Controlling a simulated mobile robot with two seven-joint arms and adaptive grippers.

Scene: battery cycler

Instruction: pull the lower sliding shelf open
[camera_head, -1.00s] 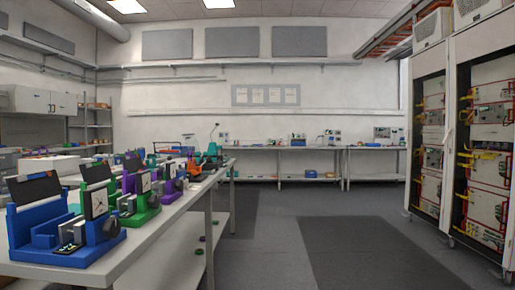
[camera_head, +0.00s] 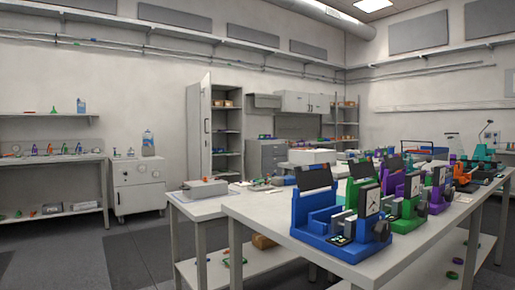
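I cannot pick out a lower sliding shelf for certain. A tall open cabinet (camera_head: 192,130) stands against the back wall left of centre, with its door swung open and several dark shelves (camera_head: 227,152) inside. A grey drawer unit (camera_head: 266,157) stands just right of it. A small white cabinet on casters (camera_head: 138,186) stands left of the tall cabinet. At this distance I cannot tell whether any shelf in these slides. Neither of my grippers is in view.
A long white table (camera_head: 285,240) fills the right foreground, bearing blue (camera_head: 340,245), green and purple fixtures. A smaller white table (camera_head: 208,210) adjoins its left side. A wall bench (camera_head: 50,160) stands at far left. Grey floor (camera_head: 130,255) is free at lower left.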

